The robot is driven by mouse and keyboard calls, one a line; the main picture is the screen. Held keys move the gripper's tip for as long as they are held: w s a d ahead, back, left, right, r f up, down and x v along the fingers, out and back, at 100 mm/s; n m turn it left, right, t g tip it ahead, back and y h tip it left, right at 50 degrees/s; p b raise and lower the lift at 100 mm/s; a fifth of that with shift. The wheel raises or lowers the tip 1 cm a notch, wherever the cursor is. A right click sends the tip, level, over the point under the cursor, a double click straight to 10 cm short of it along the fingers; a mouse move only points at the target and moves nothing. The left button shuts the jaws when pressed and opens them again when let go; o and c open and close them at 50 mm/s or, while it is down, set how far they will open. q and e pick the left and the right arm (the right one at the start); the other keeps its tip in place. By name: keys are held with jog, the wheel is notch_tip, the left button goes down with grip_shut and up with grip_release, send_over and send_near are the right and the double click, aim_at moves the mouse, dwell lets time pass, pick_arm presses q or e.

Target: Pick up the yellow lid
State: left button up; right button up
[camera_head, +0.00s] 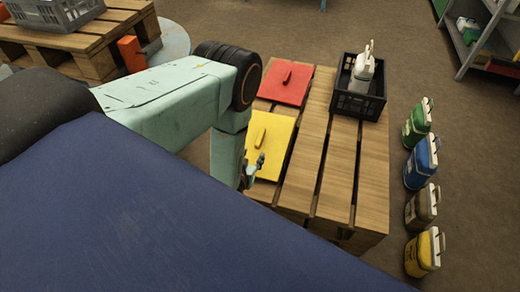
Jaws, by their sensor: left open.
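The yellow lid (280,133) is a flat square plate with a small raised handle. It lies on the wooden pallet (335,170), on its left side in the head view. My left gripper (256,166) is open at the near left part of the lid, beside and below its handle. My arm hides the lid's left edge, and I cannot tell whether the fingers touch it. My right gripper is not in view.
A red lid (285,83) lies behind the yellow one. A black crate (349,104) holding a white container (363,70) stands at the pallet's far right. Green (417,125), blue (422,165), brown (422,207) and yellow (423,254) canisters line the floor on the right.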

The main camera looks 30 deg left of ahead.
aim_at(257, 143)
pick_arm(q)
jog(key=shift+w+a+f, duration=0.3)
jog(key=shift+w+f, duration=0.05)
jog(key=shift+w, duration=0.1)
jog(key=shift+w+a, duration=0.1)
jog(key=shift+w, duration=0.2)
jog(key=shift+w+a+b, duration=0.15)
jog(key=shift+w+b, duration=0.4)
jog(key=shift+b, duration=0.1)
jog(key=shift+w+a+f+t+b, duration=0.15)
jog(key=shift+w+a+f+b, duration=0.15)
jog(key=shift+w+f+b, duration=0.25)
jog(key=shift+w+a+f+t+b, duration=0.15)
jog(key=shift+w+a+f+b, duration=0.2)
jog(key=shift+w, duration=0.35)
jog(key=shift+b+x, duration=0.6)
jog(key=shift+x, duration=0.2)
jog(key=shift+w, duration=0.55)
grip_shut()
